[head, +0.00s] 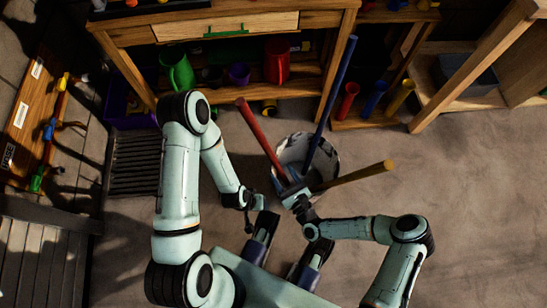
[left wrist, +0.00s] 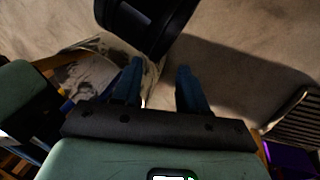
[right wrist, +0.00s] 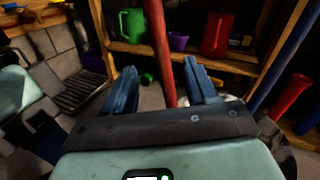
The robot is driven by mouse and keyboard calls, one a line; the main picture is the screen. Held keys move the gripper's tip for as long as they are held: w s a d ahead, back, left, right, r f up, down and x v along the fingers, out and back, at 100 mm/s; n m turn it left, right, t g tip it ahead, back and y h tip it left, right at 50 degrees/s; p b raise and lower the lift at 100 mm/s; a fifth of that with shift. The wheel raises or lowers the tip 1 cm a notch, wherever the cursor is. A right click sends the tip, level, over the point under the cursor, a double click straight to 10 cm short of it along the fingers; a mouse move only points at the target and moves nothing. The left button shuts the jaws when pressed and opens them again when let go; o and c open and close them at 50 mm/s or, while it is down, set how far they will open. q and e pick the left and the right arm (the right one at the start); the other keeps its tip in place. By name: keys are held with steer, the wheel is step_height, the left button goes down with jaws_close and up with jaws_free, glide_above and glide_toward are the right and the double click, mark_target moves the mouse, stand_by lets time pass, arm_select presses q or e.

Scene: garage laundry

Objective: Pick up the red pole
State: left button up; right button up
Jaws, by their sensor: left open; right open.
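The red pole (head: 260,134) leans in a pale round bin (head: 326,150), its top tilted to the upper left. My right gripper (head: 287,185) is at the near side of the bin, by the lower visible part of the pole. In the right wrist view, the red pole (right wrist: 158,50) appears between the two open blue fingers (right wrist: 161,82); I cannot tell whether they touch it. My left gripper is to the left of the bin; in the left wrist view its fingers (left wrist: 158,82) are open and empty. The pole's lower end is hidden.
A blue pole (head: 335,95) and a yellow pole (head: 355,175) also lean in the bin, close to the red one. A wooden workbench (head: 225,25) with a green jug (head: 178,70) and a red jug (head: 277,62) stands behind. Floor at right is clear.

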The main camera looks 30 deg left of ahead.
mark_target(269, 151)
steer(key=b+x, duration=0.1)
steer(key=x, duration=1.1)
arm_select(q)
steer(key=shift+w+a+f+t, duration=0.15)
steer(key=shift+w+a+f, duration=0.15)
steer(key=shift+w, duration=0.15)
steer(key=shift+w+a+f+t, duration=0.15)
steer(key=shift+w+f, duration=0.15)
steer(key=shift+w, duration=0.1)
arm_select(e)
jaws_close()
